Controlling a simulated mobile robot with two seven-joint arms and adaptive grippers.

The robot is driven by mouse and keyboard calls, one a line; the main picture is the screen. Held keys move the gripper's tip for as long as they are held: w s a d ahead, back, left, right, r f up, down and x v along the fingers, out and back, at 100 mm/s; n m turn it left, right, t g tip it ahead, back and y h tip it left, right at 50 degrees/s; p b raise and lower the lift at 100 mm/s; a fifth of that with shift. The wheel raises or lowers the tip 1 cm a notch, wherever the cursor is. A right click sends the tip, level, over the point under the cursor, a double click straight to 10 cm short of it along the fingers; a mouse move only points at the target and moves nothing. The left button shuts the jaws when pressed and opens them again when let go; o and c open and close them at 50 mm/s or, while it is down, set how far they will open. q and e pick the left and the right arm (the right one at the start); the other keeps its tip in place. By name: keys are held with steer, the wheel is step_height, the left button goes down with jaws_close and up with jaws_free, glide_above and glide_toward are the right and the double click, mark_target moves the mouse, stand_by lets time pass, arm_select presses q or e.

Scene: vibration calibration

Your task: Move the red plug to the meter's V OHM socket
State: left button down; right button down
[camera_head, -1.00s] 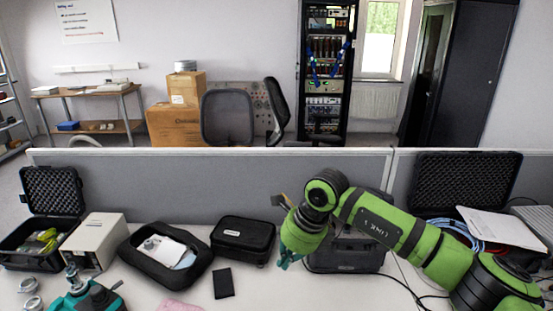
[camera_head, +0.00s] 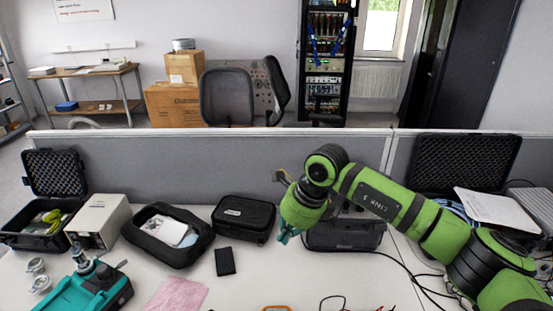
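My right arm comes in from the right, and its gripper (camera_head: 287,238) with teal fingertips points down above the table in front of the black cases. It is small and partly hidden by its own wrist, so I cannot tell whether it is open or shut. An orange edge (camera_head: 276,308), perhaps of the meter, just shows at the bottom of the picture; its sockets are out of view. Thin red and black leads (camera_head: 333,298) lie at the bottom edge to the right of it. I cannot make out the red plug. My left gripper is not in view.
A teal device (camera_head: 88,293) stands at the front left, beside a pink cloth (camera_head: 176,295). A black pouch (camera_head: 243,218), an open black case (camera_head: 135,237) and a small dark notebook (camera_head: 225,261) lie behind. A grey partition (camera_head: 200,165) closes the back.

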arm_select(q)
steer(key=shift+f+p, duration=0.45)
steer(key=shift+p, duration=0.75)
stand_by(2.5)
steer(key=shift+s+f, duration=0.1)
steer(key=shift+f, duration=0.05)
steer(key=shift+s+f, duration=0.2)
stand_by(1.0)
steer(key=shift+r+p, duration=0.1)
steer(key=shift+p, duration=0.25)
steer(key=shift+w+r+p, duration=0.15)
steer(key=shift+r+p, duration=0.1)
steer(key=shift+p, duration=0.15)
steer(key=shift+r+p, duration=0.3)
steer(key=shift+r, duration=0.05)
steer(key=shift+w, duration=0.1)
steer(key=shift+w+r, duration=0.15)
